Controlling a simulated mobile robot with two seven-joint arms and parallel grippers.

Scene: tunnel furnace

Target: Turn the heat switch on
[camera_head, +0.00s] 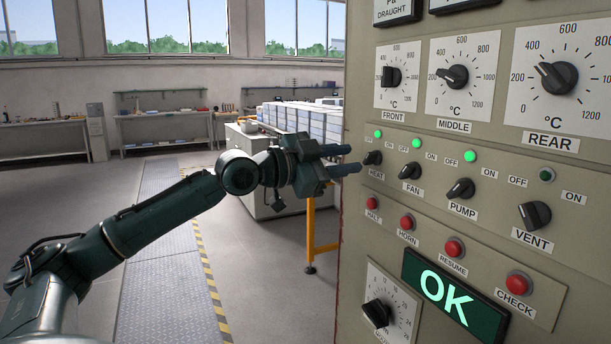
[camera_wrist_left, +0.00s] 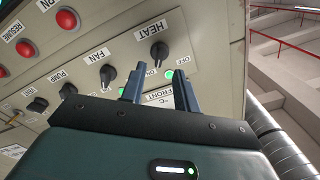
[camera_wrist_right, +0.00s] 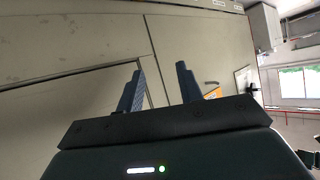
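The heat switch (camera_head: 372,158) is a small black knob at the left end of the switch row on the beige panel. Its lamp (camera_head: 378,134) glows green. My left gripper (camera_head: 354,159) is open, its two fingers pointing at the heat switch from the left. In the left wrist view the heat switch (camera_wrist_left: 159,52) shows beyond the fingertips, roughly in line with the gap between them, and nothing is held. I cannot tell whether the fingers touch it. My right gripper (camera_wrist_right: 160,70) shows only in its own wrist view, open and empty before plain panelling.
Fan (camera_head: 411,170), pump (camera_head: 460,188) and vent (camera_head: 534,215) knobs continue the row to the right. Red buttons (camera_head: 406,222) sit below it, and temperature dials (camera_head: 452,76) above. A green OK display (camera_head: 442,289) is lit. Open floor lies left of the panel.

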